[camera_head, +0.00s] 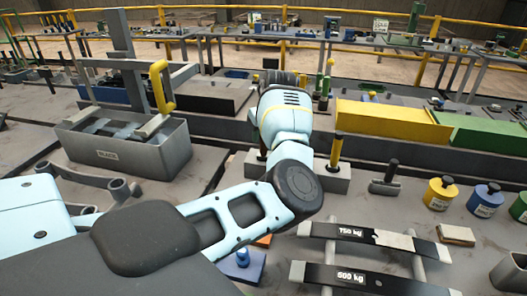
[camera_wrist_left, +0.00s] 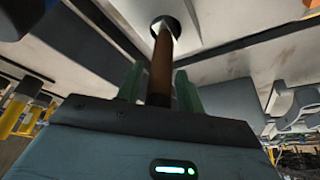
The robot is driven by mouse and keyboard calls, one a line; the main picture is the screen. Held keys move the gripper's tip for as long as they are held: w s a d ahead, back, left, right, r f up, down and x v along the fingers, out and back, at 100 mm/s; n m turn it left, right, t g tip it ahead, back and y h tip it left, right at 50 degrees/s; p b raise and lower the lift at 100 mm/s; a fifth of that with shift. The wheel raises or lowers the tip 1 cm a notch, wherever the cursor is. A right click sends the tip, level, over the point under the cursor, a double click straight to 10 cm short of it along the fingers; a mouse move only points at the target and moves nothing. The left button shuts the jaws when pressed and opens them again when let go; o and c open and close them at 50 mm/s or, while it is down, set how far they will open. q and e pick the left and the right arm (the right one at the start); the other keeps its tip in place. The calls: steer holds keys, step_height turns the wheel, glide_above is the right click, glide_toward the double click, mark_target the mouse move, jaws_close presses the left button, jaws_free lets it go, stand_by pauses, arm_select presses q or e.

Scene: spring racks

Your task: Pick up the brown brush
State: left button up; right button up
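The brown handle (camera_wrist_left: 160,68), which I take to be the brown brush, runs between the two green fingers of my left gripper (camera_wrist_left: 160,88) in the left wrist view. The fingers sit close on both sides of it and look shut on it. Its far end reaches a round dark hole (camera_wrist_left: 172,22) in a pale block. In the head view my left arm reaches over the bench, and its wrist hides the fingers and most of the brush. My right gripper is not in view.
A yellow-handled tool (camera_head: 337,150) stands in the grey stand (camera_head: 336,181) right of my wrist. A grey bin (camera_head: 155,160) is at left. Yellow (camera_head: 390,123) and green boxes (camera_head: 485,138) stand behind. Weights (camera_head: 440,193) and labelled bars (camera_head: 350,232) lie at right.

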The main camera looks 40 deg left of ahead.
arm_select(q)
jaws_close()
steer(key=shift+r, duration=0.1)
